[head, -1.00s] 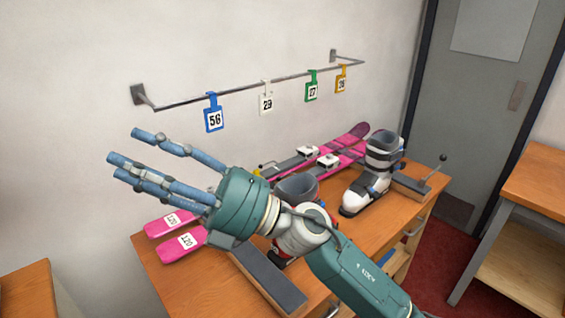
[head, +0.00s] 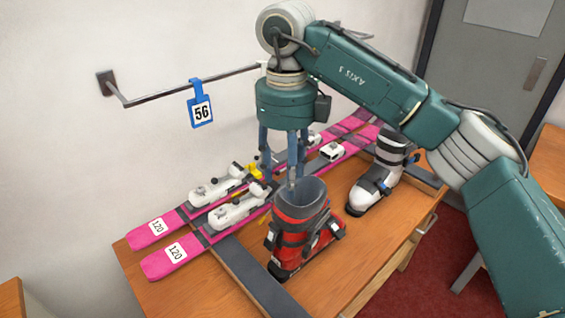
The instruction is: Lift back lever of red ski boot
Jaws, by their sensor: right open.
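The red ski boot (head: 290,252) stands upright on the bench, with a dark grey cuff and dark buckles. Its back lever cannot be made out clearly. My right gripper (head: 282,180) hangs down from above with its blue fingers spread, close to the far side of the boot's cuff. The fingers hold nothing that I can see, and whether one touches the cuff cannot be told. My left gripper is not in view.
Pink skis (head: 172,255) with white bindings lie behind the boot. A white boot (head: 364,192) stands to the right. The bench (head: 345,268) is bare right of the red boot.

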